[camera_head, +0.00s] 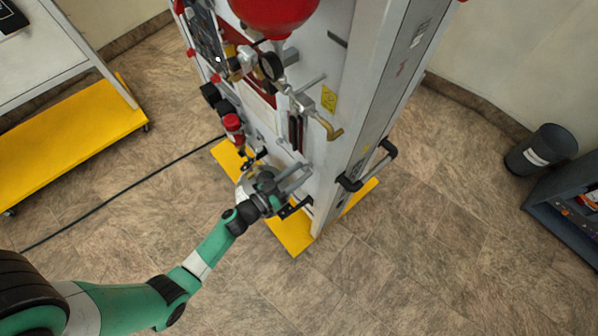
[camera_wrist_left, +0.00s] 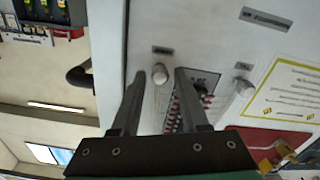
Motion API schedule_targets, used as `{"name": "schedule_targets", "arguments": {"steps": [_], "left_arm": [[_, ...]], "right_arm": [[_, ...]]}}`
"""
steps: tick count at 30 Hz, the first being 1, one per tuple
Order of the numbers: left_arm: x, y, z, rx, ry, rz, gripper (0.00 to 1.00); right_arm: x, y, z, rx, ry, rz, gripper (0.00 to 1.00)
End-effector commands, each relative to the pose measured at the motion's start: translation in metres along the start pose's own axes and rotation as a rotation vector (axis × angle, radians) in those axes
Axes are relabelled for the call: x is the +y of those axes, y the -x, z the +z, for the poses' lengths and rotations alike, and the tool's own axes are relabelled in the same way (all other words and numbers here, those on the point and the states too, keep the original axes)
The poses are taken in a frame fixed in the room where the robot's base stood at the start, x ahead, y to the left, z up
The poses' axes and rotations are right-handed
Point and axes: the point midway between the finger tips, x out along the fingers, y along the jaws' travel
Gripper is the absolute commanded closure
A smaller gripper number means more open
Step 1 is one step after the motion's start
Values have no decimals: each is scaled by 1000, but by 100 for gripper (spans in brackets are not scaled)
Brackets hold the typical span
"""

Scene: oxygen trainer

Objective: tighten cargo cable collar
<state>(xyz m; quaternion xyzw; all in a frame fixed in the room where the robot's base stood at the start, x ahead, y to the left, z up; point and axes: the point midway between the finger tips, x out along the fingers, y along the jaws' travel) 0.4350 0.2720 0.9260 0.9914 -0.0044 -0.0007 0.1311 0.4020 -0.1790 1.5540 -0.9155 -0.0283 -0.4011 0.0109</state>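The trainer (camera_head: 325,75) is a tall white panel unit with gauges, valves and knobs. My left gripper (camera_head: 300,178) reaches its lower front from the left. In the left wrist view my left gripper (camera_wrist_left: 157,82) points at the white panel face (camera_wrist_left: 205,45), its fingers apart with nothing clearly held between them. A small pale round knob (camera_wrist_left: 160,73) shows in the gap between the fingertips; contact cannot be told. A second pale fitting (camera_wrist_left: 240,88) is to the right. I cannot identify the cargo cable collar with certainty. My right gripper is not in view.
The trainer stands on a yellow base (camera_head: 292,232). A black cable (camera_head: 120,190) runs across the floor on the left. A black handle (camera_head: 370,167) juts from the trainer's right side. A yellow-shelved cart (camera_head: 75,140) is at left, a dark bin (camera_head: 541,150) at right.

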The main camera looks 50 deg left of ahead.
Motion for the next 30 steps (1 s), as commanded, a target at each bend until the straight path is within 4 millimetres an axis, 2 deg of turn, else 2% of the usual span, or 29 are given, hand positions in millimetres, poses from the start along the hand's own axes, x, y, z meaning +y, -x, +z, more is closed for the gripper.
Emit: {"name": "schedule_targets", "arguments": {"steps": [1,6,7,20,30], "left_arm": [[0,0,0,0,0,0,67],[0,0,0,0,0,0,98],[0,0,0,0,0,0,100],[0,0,0,0,-27,0,100],[0,0,0,1,-211,0,100]], "right_arm": [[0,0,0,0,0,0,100],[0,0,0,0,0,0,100],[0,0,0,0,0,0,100],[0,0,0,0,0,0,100],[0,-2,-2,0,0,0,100]]}}
